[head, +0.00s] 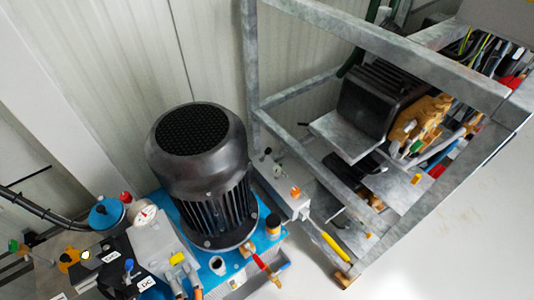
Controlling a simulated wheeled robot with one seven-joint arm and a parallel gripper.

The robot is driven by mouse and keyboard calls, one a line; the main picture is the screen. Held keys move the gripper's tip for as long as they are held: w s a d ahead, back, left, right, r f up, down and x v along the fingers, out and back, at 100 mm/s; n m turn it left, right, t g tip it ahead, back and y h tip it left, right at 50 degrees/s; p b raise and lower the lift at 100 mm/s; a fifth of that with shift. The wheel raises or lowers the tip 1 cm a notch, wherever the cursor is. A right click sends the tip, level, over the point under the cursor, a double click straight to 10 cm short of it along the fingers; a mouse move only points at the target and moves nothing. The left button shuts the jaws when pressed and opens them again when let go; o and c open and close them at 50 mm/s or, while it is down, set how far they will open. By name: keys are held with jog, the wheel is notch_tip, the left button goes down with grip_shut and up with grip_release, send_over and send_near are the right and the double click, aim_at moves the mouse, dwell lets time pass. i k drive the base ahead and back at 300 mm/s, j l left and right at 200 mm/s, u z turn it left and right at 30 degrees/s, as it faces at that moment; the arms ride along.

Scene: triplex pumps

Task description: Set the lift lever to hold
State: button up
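I cannot tell for sure which part is the lift lever, and no hold marking is readable. A red-handled lever (268,269) sticks out at the front of the blue pump unit (275,243), below the large black motor (202,170). A yellow handle (337,247) slants down at the lower corner of the grey metal frame, right of the motor. A small grey block with an orange knob (295,191) sits between the motor and the frame. My gripper does not show in the head view.
A pressure gauge (144,213), a blue cap (105,213) and labelled black blocks (110,256) crowd the lower left. The galvanized frame (390,42) encloses a dark machine (381,98) and wiring at the right. The pale floor (440,250) at the lower right is clear.

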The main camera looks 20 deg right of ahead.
aim_at(268, 151)
jog(key=u, duration=2.95)
jog(key=z, duration=0.5)
jog(key=l+z, duration=0.1)
jog(key=z, duration=0.85)
jog(key=l+z, duration=0.1)
jog(key=z, duration=0.85)
jog(key=l+z, duration=0.15)
jog(key=z, duration=0.3)
jog(key=i+j, duration=0.15)
jog(key=i+z, duration=0.05)
jog(key=i, duration=0.05)
